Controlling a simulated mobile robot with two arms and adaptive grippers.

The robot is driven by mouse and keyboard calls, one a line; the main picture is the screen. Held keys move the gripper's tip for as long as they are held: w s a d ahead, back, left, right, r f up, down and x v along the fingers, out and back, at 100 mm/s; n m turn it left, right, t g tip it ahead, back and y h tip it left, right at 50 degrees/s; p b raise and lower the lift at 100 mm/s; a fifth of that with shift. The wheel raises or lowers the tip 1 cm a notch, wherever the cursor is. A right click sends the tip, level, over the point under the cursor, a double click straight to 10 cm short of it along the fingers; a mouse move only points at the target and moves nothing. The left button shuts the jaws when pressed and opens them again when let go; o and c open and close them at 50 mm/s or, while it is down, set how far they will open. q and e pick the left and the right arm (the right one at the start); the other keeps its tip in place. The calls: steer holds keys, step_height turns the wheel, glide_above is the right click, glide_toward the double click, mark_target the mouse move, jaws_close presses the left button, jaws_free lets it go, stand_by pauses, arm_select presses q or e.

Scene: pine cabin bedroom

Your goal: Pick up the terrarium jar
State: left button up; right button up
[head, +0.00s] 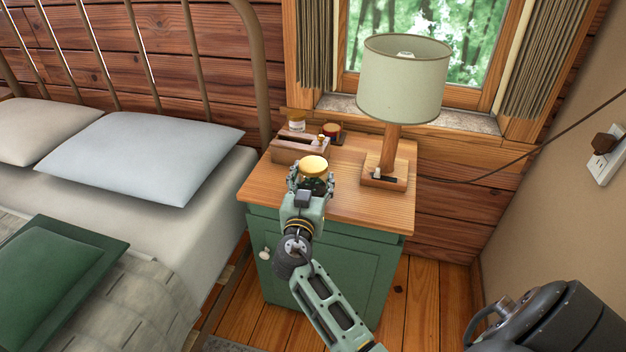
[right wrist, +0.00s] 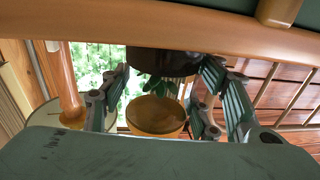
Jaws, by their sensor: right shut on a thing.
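The terrarium jar (head: 314,165) has a round yellow lid and stands upright over the front left of the nightstand top. In the right wrist view the jar (right wrist: 155,118) appears upside down, with its wooden-looking lid, green leaves and a dark bottom part. My right gripper (head: 312,183) reaches it from the front and is shut on it, a finger on each side. In the right wrist view my right gripper's fingers (right wrist: 162,95) flank the jar. Whether its base touches the nightstand is hard to tell. My left gripper is not in view.
The green nightstand (head: 385,222) has a wooden top. A lamp (head: 402,80) stands at its right, and a wooden box (head: 296,149) with small jars sits behind the terrarium. The bed (head: 215,190) is close on the left. A window (head: 480,45) is behind.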

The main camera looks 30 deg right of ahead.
steer(key=c, duration=0.4)
steer(key=shift+o, duration=0.2)
steer(key=shift+r, duration=0.1)
